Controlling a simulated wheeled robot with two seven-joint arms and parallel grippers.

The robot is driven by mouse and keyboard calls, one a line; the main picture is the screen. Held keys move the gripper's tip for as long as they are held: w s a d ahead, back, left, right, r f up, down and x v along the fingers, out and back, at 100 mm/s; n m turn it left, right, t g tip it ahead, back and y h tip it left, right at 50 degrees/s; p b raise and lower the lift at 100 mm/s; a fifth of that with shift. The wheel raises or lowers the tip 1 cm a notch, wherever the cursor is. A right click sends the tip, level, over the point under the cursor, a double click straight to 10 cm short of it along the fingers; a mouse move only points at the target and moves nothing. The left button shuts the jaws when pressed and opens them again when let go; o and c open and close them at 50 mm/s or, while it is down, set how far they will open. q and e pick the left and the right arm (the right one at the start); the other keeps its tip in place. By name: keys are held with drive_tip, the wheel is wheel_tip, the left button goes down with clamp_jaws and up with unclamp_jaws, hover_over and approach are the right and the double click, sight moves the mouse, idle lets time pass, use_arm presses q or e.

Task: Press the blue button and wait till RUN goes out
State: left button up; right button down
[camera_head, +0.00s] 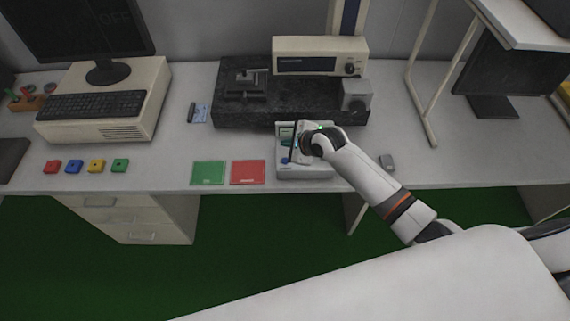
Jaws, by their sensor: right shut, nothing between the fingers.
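A light grey control box (304,173) stands near the front edge of the table, in the middle of the camera_head view. A small blue button (285,160) shows on the left part of its top. My right gripper (294,155) is over the box, close to the blue button; I cannot tell whether it touches it. It is shut and empty, and its wrist hides much of the box's top. A small green light shows by the wrist. I cannot make out any RUN lamp or text. My left gripper is not in view.
A dark stone slab (240,115) with instruments stands behind the box. Green (208,173) and red (248,172) mats lie to its left, with several coloured blocks farther left. The table between is clear.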

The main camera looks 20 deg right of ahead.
sight(283, 159)
wheel_tip(283, 159, down, 4)
drive_tip(key=b, duration=0.3)
drive_tip(key=shift+b, duration=0.4)
drive_tip(key=shift+f+b, duration=0.4)
drive_tip(key=shift+f, duration=0.65)
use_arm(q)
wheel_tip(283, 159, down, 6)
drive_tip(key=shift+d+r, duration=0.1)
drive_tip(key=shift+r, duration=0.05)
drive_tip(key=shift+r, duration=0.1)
use_arm(e)
drive_tip(key=shift+f, duration=0.2)
drive_tip(key=shift+f, duration=0.25)
drive_tip(key=shift+f, duration=0.4)
idle(0.7)
use_arm(q)
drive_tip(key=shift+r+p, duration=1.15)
drive_tip(key=shift+p, duration=0.1)
use_arm(e)
drive_tip(key=shift+r, duration=0.8)
